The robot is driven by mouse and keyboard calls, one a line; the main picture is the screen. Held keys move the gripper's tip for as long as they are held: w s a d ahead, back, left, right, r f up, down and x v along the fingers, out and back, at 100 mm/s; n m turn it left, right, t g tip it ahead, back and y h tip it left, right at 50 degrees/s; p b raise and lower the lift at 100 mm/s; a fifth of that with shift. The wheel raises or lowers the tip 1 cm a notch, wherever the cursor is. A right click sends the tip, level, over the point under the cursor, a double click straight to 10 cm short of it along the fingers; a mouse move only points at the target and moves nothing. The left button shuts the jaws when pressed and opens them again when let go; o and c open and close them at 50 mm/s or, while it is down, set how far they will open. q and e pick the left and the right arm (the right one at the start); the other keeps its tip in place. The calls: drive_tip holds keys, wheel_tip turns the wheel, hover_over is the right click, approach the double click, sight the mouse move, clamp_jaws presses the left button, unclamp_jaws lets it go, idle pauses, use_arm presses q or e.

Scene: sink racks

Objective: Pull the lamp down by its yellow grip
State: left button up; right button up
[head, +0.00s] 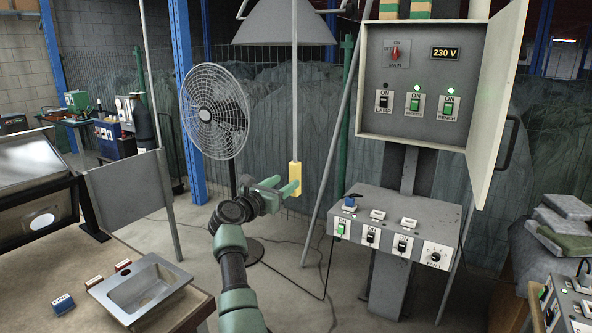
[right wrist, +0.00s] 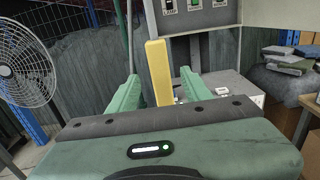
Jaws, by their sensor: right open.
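The lamp (head: 285,24) is a grey cone-shaped shade at the top of the head view. A thin pale rod hangs below it and ends in the yellow grip (head: 295,178), a small upright block. My right gripper (head: 284,187) is open at the grip, with green fingers. In the right wrist view the yellow grip (right wrist: 159,72) stands upright between the two open fingers (right wrist: 160,90), apart from both. Whether the grip is fully within the fingers' reach is hard to tell. My left gripper is not in view.
A standing fan (head: 214,110) is left of the grip. A panel box (head: 433,85) with an open door and a switch console (head: 395,222) stand to the right. A workbench with a metal basin (head: 145,288) is at lower left.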

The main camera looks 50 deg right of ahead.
sight(292, 177)
drive_tip(key=d, duration=0.2)
drive_tip(key=d+p, duration=0.1)
drive_tip(key=d, duration=0.1)
drive_tip(key=d+p, duration=0.1)
drive_tip(key=d, duration=0.2)
drive_tip(key=shift+w, duration=0.3)
drive_tip(key=shift+a, duration=0.1)
clamp_jaws()
idle(0.9)
